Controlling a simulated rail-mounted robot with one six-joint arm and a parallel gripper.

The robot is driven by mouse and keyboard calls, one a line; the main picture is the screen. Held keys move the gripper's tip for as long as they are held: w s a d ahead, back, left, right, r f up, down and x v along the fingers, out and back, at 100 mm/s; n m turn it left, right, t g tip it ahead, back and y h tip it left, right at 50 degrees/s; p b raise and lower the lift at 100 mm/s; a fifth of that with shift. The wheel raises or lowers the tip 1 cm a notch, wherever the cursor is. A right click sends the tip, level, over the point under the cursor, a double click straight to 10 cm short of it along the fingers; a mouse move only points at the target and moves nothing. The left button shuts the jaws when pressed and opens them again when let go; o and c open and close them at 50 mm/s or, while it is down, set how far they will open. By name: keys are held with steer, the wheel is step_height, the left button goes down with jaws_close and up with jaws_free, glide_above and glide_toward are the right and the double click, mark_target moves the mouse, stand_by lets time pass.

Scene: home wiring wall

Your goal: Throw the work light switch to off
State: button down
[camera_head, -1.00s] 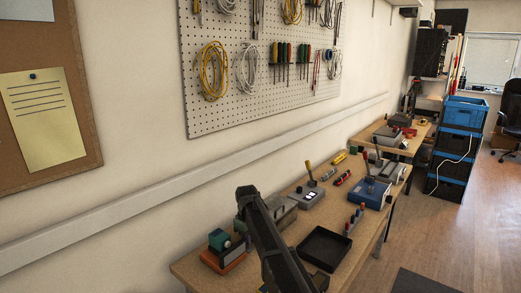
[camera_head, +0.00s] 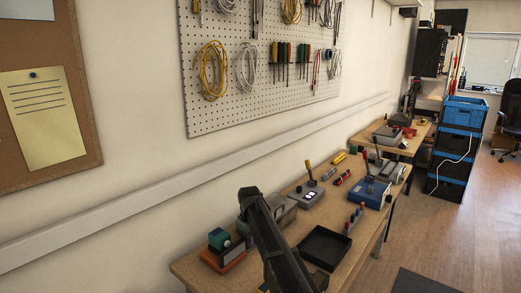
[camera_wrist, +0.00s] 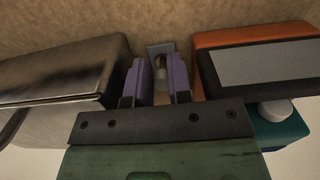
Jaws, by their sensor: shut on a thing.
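The work light switch shows in the wrist view as a small grey plate (camera_wrist: 160,48) with a short metal lever (camera_wrist: 160,72). My gripper (camera_wrist: 159,75) has its two purple fingers on either side of the lever and is shut on it. Which way the lever is thrown is hard to tell. In the head view my dark arm (camera_head: 272,240) reaches over the near bench, and the gripper and switch are hidden or too small to make out.
A metal box (camera_wrist: 60,85) stands close left of the fingers in the wrist view. An orange box with a grey panel (camera_wrist: 255,62) and a teal item (camera_wrist: 285,130) stand close right. A black tray (camera_head: 325,246) lies on the bench right of my arm.

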steer(key=shift+s+d+f, duration=0.15)
steer(key=shift+f, duration=0.1)
steer(key=shift+s+d+f, duration=0.1)
stand_by(0.3)
steer(key=shift+b, duration=0.3)
